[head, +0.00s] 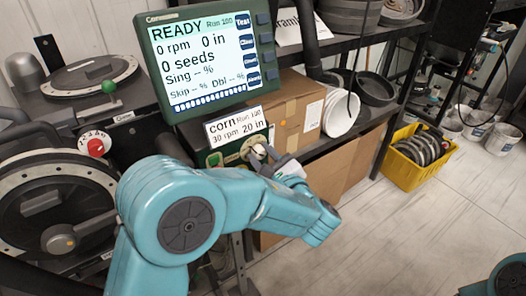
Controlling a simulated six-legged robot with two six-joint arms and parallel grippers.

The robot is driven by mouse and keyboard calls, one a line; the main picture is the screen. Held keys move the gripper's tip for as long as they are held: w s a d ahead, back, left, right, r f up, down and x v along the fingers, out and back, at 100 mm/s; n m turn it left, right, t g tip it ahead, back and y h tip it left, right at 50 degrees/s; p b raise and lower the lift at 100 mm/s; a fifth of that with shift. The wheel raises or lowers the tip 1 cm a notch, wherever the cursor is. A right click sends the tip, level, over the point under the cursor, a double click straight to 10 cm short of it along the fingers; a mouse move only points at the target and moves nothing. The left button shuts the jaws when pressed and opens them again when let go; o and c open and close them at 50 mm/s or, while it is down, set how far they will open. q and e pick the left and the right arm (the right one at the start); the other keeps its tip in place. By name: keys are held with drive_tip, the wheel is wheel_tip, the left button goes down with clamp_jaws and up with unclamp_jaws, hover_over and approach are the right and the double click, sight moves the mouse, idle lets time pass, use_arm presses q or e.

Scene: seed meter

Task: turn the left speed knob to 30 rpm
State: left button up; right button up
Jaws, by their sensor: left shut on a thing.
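The green-framed monitor (207,62) reads READY, 0 rpm, 0 in and 0 seeds. A card (235,126) below it reads corn, Run 100, 30 rpm, 20 in. My left gripper (262,156) is at the small control panel (214,158) under the card, shut on a pale knob (258,152). The arm and gripper cover part of the panel, and the knob's pointer and scale cannot be read. I cannot tell from this view whether it is the left speed knob. My right gripper is not in view.
A seed meter with a round disc (52,205) and a red knob (95,147) stands at left. A yellow crate (411,172) stands on the open floor (400,235) at right.

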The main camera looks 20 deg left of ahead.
use_arm(q)
drive_tip(key=m+p, duration=0.2)
drive_tip(key=m, duration=0.1)
drive_tip(key=shift+r+m+p, duration=0.15)
drive_tip(key=shift+m+p, duration=0.15)
drive_tip(key=shift+m+g+p, duration=0.4)
drive_tip(key=shift+m+p, duration=0.1)
drive_tip(key=shift+m, duration=0.2)
drive_tip(key=shift+f, duration=0.2)
drive_tip(key=o, duration=1)
drive_tip(key=shift+o, duration=0.2)
drive_tip(key=shift+s+d, duration=0.1)
